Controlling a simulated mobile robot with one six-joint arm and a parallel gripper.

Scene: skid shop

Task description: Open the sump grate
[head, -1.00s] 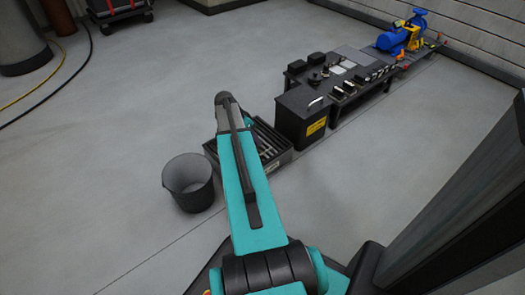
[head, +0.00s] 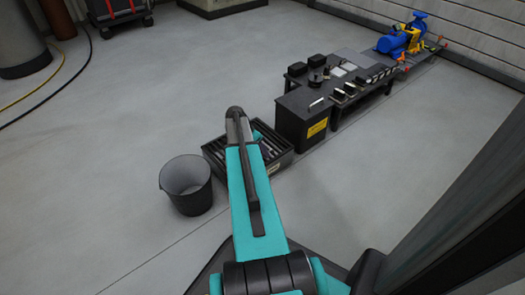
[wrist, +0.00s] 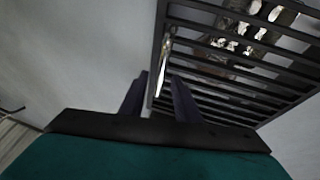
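The sump grate (wrist: 235,90) is a dark slatted panel on the right of the wrist view. Pale and brown things show through its far slats. A small shiny metal piece (wrist: 164,58), perhaps a handle, is at its left edge. My gripper (wrist: 160,88) is open, its two dark fingers apart on either side of the grate's left edge in this view. I cannot tell whether they touch it. In the head view the sump box (head: 212,153) stands on the floor, partly behind my arm, which hides the gripper there.
A grey bucket (head: 187,183) stands just left of the sump box. A dark cabinet (head: 303,122) with a yellow label is to its right, then a low black bench (head: 360,93) with parts and a blue pump (head: 400,42). The floor left of these is largely clear.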

